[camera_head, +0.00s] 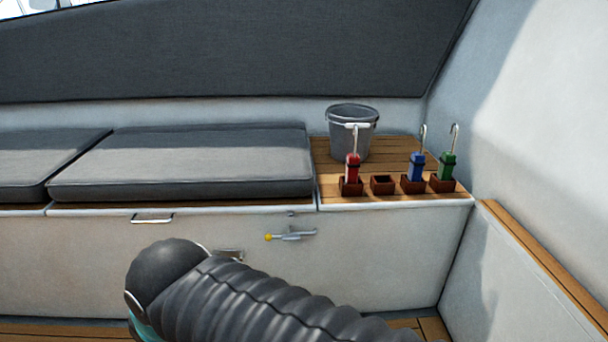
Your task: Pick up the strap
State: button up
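Three hooked straps stand upright in small brown holders on the wooden ledge at the right. The red strap (353,167) is at the left, in front of the bucket. The blue strap (417,167) and the green strap (448,166) stand farther right. Each has a pale metal hook at its top. The brown holder (382,185) between red and blue holds no strap. My dark, ribbed arm crosses the bottom middle of the view, below and left of the straps. My gripper does not show, so its state and anything in it are hidden.
A grey bucket (362,125) stands behind the red strap. Grey cushions (185,165) cover the bench to the left. A yellow-tipped latch (290,236) and a metal handle (152,218) are on the locker front. A white wall (540,130) bounds the right side.

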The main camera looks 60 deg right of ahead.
aim_at(352, 160)
jog(key=u, duration=0.05)
jog(key=i, duration=1.05)
jog(key=z, duration=4.05)
